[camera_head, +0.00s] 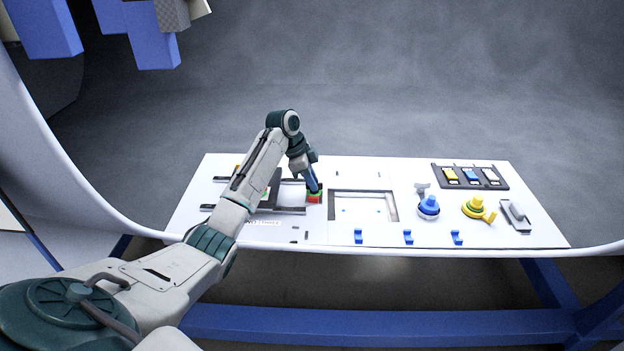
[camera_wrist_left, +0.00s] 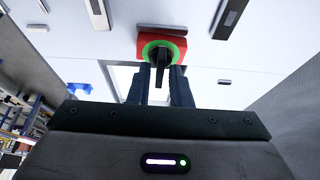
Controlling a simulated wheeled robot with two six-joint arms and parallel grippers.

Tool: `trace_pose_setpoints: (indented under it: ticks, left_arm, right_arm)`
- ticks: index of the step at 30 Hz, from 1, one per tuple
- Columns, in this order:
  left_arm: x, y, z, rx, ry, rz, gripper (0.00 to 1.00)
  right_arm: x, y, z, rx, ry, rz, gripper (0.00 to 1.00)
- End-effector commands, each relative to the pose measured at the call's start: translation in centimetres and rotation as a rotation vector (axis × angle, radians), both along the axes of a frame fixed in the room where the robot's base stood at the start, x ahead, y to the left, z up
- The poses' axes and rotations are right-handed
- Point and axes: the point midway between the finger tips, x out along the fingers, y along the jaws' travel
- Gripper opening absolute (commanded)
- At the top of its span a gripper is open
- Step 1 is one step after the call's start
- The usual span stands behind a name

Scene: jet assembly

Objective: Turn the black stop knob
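The black stop knob (camera_wrist_left: 161,57) shows in the left wrist view. It sits in a green ring on a red block (camera_wrist_left: 143,41), and its grip bar points down between my fingertips. In the head view the red block (camera_head: 315,197) is on the white board, mostly covered by my gripper. My left gripper (camera_head: 313,188) is right at the block from above. In the left wrist view its fingers (camera_wrist_left: 161,78) stand apart, one on each side of the knob's bar. I cannot tell whether they touch it. My right gripper is not in view.
The white board (camera_head: 290,236) has a square frame (camera_head: 362,206) right of the knob. Further right are a blue knob (camera_head: 428,206), a yellow knob (camera_head: 476,207), a grey switch (camera_head: 516,213) and a black switch panel (camera_head: 470,176). Several blue clips line the front edge.

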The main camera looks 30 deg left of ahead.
Motion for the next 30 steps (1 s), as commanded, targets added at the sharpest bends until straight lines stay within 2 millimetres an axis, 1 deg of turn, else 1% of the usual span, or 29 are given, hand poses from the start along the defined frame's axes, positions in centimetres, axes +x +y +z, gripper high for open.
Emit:
trace_pose_setpoints:
  ticks: [1, 2, 3, 8, 14, 20, 21, 24, 30]
  left_arm:
    - [0.0, 0.0, 0.0, 0.0, 0.0, 0.0, 0.07]
    - [0.0, 0.0, 0.0, 0.0, 0.0, 0.0, 0.02]
    - [0.0, 0.0, 0.0, 0.0, 0.0, 0.0, 0.0]
    - [0.0, 0.0, 0.1, 0.0, -0.001, -0.005, 0.0]
    - [0.1, 0.0, 0.2, -0.001, -0.002, -0.07, 0.0]
    - [0.1, 0.0, 0.1, -0.001, -0.003, -0.071, 0.0]
    - [0.1, 0.0, 0.2, -0.001, -0.003, -0.071, 0.1]
    - [0.1, 0.0, 0.1, -0.001, -0.002, -0.072, 0.29]
    - [0.1, 0.0, 0.1, 0.0, -0.002, -0.071, 0.29]
  right_arm:
    - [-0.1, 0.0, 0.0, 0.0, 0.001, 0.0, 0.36]
    - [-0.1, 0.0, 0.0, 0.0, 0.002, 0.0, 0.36]
    - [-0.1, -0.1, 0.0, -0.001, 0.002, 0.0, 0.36]
    - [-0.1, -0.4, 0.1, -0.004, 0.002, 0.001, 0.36]
    - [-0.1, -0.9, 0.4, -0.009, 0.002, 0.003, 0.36]
    - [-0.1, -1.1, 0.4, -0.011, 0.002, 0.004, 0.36]
    - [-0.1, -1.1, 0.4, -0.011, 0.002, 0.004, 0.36]
    - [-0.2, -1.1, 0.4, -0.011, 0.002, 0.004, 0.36]
    - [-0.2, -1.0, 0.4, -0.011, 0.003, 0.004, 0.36]
